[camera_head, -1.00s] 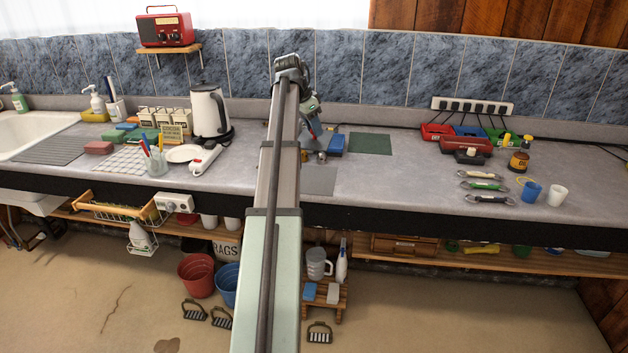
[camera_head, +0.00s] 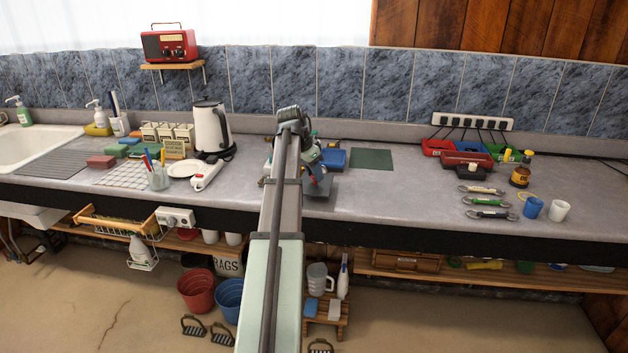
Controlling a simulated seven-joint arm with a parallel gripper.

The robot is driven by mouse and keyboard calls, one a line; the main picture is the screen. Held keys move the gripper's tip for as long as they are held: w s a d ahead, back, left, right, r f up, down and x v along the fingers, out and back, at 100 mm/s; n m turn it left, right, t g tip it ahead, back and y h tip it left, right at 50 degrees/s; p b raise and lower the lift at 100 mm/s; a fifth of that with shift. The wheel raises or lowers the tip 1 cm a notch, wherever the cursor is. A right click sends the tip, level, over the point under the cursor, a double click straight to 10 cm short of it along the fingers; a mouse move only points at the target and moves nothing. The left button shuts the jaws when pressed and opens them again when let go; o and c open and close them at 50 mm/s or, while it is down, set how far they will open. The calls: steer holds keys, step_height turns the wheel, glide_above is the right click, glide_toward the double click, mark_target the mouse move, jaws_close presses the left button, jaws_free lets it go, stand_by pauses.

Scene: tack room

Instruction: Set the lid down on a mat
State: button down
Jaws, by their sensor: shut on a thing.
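My gripper (camera_head: 318,172) is over or just above the grey mat (camera_head: 330,197), near the counter's front edge. It is shut on a flat, dark blue-grey piece (camera_head: 317,187), which looks like the lid. The piece is small in the picture and partly hidden by the gripper and arm. I cannot tell whether it touches the mat or hangs a little above it. A dark green mat (camera_head: 372,159) lies bare further back to the right. A blue box (camera_head: 334,158) stands between the gripper and the green mat.

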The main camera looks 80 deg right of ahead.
steer(key=shift+f, duration=1.45)
steer(key=shift+f, duration=0.1)
steer(key=c, duration=0.8)
jaws_free()
steer(key=v, duration=1.2)
